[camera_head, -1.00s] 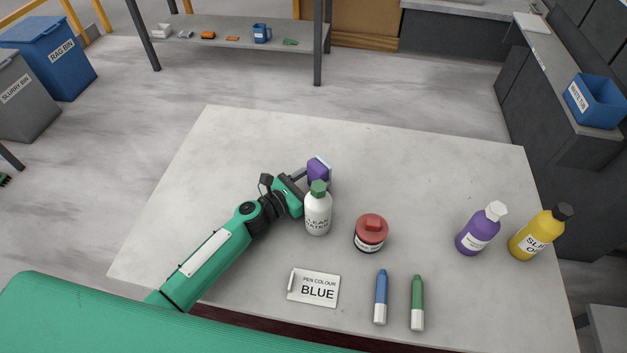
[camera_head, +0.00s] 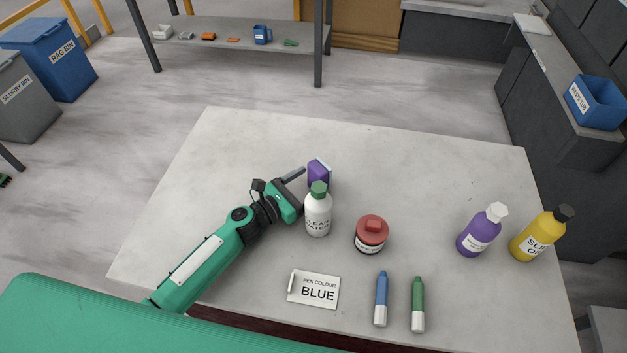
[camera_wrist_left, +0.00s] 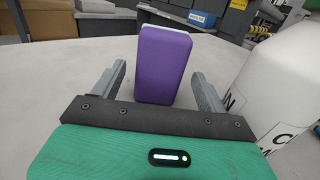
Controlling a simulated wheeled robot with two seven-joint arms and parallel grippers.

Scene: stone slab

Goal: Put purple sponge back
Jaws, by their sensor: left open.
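The purple sponge (camera_head: 318,173) has a pale layer on its far side. It stands upright on the stone slab (camera_head: 240,140), just behind the clean water bottle (camera_head: 318,217), which hides its lower part in the head view. In the left wrist view the sponge (camera_wrist_left: 167,65) stands ahead of and between the spread fingers, with a gap on either side. My left gripper (camera_wrist_left: 160,90) is open and empty. It also shows in the head view (camera_head: 299,182), at the left of the sponge and close behind the bottle. My right gripper is not in view.
The white bottle (camera_wrist_left: 285,85) is close to the right finger. A red-lidded jar (camera_head: 371,235), a blue pen (camera_head: 381,298), a green pen (camera_head: 417,303), a pen colour card (camera_head: 314,288), a purple bottle (camera_head: 481,230) and a yellow bottle (camera_head: 538,236) stand or lie rightward. The slab's left is clear.

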